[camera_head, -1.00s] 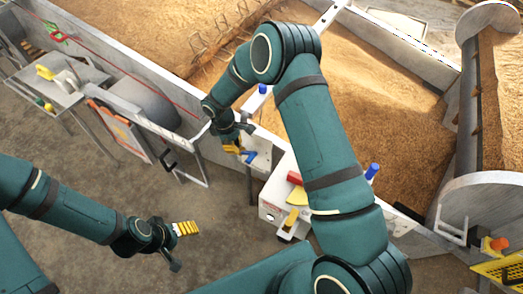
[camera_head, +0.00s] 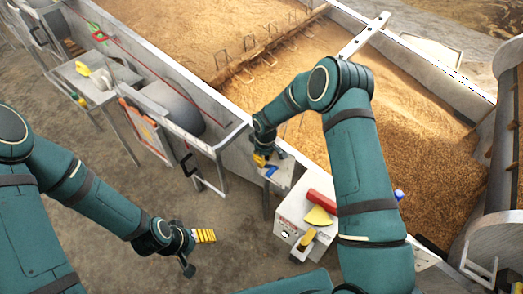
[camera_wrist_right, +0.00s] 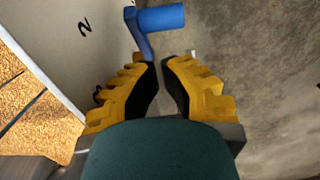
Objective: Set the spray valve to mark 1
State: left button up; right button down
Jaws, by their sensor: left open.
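The spray valve's blue handle (camera_head: 271,171) is on a pale plate on the side of the grain bed. In the right wrist view, the blue handle (camera_wrist_right: 160,18) has a grip pointing right and an arm running down to my left-hand fingertip. A black mark 2 (camera_wrist_right: 85,27) is on the pale plate (camera_wrist_right: 60,50); another mark is mostly hidden behind the finger. My right gripper (camera_wrist_right: 160,62) has its fingers apart with a narrow empty gap, right by the handle; I cannot tell whether they touch. My left gripper (camera_head: 205,236) is open and empty, above the floor.
A white box (camera_head: 292,222) with a red object (camera_head: 321,198) and yellow scoops stands right of the valve. A side table (camera_head: 84,80) with a yellow-handled tool is at upper left. Grain (camera_head: 420,130) fills the bed behind. The floor around my left gripper is clear.

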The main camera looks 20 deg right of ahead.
aim_at(270, 166)
jog(key=shift+s+d+f, duration=0.5)
jog(key=shift+s+f, duration=0.15)
jog(key=shift+f, duration=0.1)
jog(key=shift+s+d+f+b, duration=0.3)
jog(key=shift+s+f+b, duration=0.15)
jog(key=shift+b, duration=0.25)
